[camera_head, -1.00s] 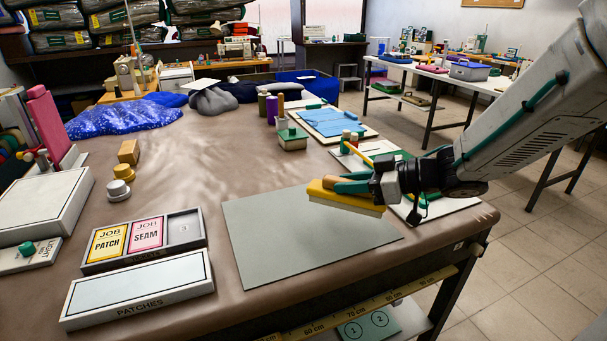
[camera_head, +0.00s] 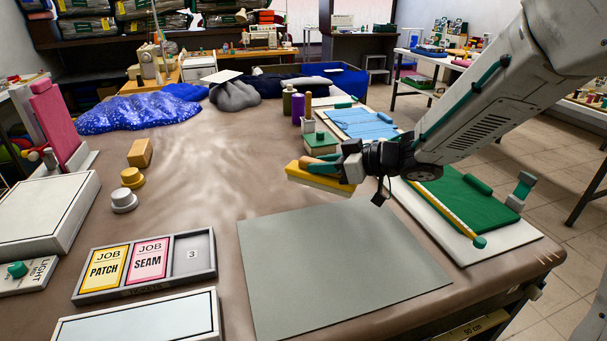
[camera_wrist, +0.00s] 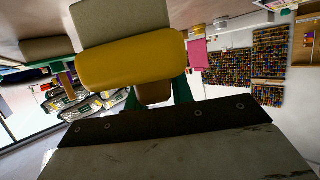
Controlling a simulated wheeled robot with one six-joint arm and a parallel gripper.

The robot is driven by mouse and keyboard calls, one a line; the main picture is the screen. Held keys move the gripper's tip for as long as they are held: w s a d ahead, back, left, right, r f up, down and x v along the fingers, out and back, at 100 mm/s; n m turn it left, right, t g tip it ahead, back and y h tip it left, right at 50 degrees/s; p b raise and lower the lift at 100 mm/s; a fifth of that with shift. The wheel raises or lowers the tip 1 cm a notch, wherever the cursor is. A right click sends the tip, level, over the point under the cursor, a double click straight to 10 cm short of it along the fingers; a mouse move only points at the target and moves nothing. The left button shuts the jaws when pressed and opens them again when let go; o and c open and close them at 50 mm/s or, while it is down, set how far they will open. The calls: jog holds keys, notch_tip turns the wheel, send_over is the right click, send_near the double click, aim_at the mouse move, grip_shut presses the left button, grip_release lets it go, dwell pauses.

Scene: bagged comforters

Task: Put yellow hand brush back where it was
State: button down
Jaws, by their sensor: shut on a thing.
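The yellow hand brush (camera_head: 318,178) has a yellow back and a pale bristle block. My gripper (camera_head: 338,164) is shut on it and holds it above the table, over the far edge of the grey mat (camera_head: 340,255). In the wrist view the brush (camera_wrist: 135,62) fills the upper middle, with the green fingers of my gripper (camera_wrist: 155,95) behind it. The brush hides part of the fingertips.
A board with a green cloth (camera_head: 455,205) lies right of the mat. Thread spools (camera_head: 298,108) and a green-lidded box (camera_head: 320,141) stand beyond the brush. A job tray (camera_head: 145,264) is at front left. The brown tabletop (camera_head: 215,175) is clear in the middle.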

aim_at(314, 160)
jog(key=w+a, duration=0.2)
jog(key=a, duration=0.1)
jog(key=shift+a+f, duration=0.2)
jog(key=shift+a, duration=0.1)
jog(key=shift+w+a+f, duration=0.1)
jog(key=shift+a+f, duration=0.05)
jog(key=shift+f, duration=0.75)
jog(key=shift+w+a+f, duration=0.1)
jog(key=shift+f, duration=0.8)
jog(key=shift+f, duration=0.4)
jog(key=c, duration=1.2)
grip_release()
jog(key=shift+r, duration=0.2)
jog(key=v, duration=1.2)
jog(key=shift+r, duration=0.25)
